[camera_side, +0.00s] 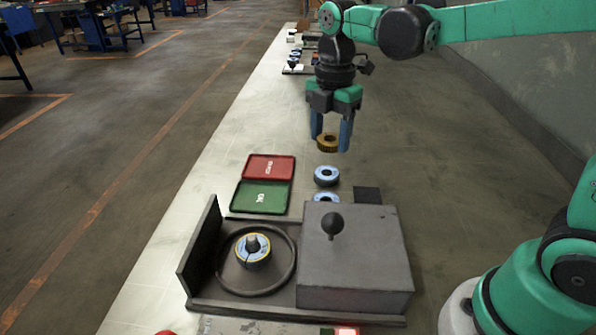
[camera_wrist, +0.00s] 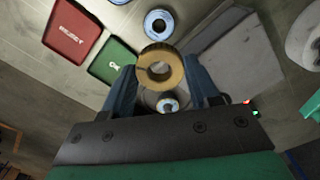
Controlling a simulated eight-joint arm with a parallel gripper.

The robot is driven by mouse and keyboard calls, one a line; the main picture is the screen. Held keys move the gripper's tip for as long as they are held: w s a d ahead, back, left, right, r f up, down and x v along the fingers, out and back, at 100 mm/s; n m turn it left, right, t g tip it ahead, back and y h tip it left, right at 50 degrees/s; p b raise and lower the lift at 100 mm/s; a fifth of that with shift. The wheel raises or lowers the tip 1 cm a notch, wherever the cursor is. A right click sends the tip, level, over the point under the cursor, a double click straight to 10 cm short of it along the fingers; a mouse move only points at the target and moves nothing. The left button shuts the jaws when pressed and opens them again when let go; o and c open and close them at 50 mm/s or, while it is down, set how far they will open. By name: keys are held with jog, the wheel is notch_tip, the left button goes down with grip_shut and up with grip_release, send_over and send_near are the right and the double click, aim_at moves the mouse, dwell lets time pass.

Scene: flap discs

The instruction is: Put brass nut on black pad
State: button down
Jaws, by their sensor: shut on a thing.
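The brass nut (camera_side: 328,148) is a thick ring held between the blue fingertips of my gripper (camera_side: 330,142), up in the air above the table. In the wrist view the nut (camera_wrist: 146,74) sits between the fingers (camera_wrist: 160,74), its hole facing the camera. The black pad (camera_side: 368,194) is a small dark square on the table, just behind the grey box in the side view. It looks bare. My gripper is above and beyond the pad, somewhat to its left in the side view. I cannot make out the pad clearly in the wrist view.
Two blue-labelled flap discs (camera_side: 326,176) lie left of the pad. A red tray (camera_side: 269,167) and a green tray (camera_side: 262,197) lie further left. The grey box with a black knob (camera_side: 355,255) and a fixture holding a disc (camera_side: 253,248) stand in front.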

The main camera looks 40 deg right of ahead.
jog(key=s+d+m, duration=0.3)
jog(key=d+m, duration=0.1)
jog(key=d, duration=0.6)
send_over(367, 196)
notch_tip(367, 196, down, 8)
jog(key=shift+r, duration=0.2)
jog(key=shift+f, duration=2.65)
jog(key=shift+f, duration=0.2)
jog(key=shift+f, duration=0.4)
jog(key=shift+c, duration=0.7)
grip_release()
